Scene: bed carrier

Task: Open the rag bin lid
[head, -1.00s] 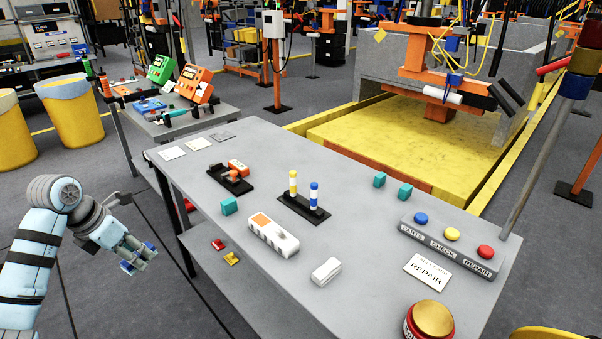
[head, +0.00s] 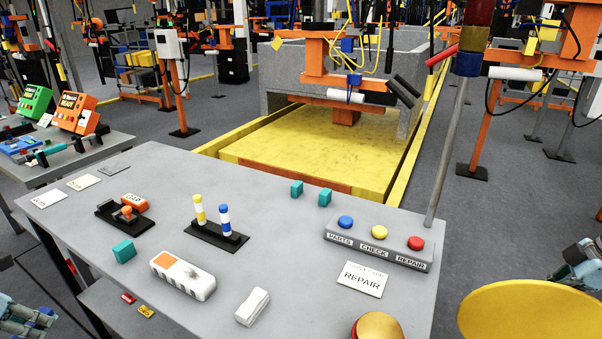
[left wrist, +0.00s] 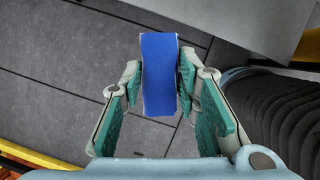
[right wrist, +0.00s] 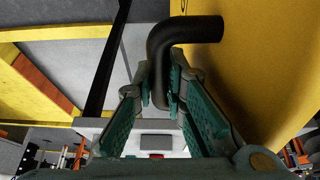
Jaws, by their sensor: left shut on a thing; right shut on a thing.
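A round yellow lid (head: 535,312) shows at the bottom right of the head view, beyond the table's right side. In the right wrist view a yellow surface (right wrist: 265,70) fills the right side, with a bent black handle (right wrist: 162,50) beside it. My right gripper (right wrist: 163,92) is shut on this handle. In the head view the right gripper (head: 582,268) shows only partly, at the right edge behind the lid. My left gripper (left wrist: 160,85) is shut on a blue block (left wrist: 159,75); in the head view it is cut off at the lower left (head: 35,318).
The grey table (head: 300,225) holds a button panel (head: 378,243), a repair card (head: 362,279), teal blocks, a white and orange box (head: 183,275) and a red and gold button (head: 378,327). A yellow platform (head: 320,150) lies behind. A pole (head: 448,150) stands at the table's right corner.

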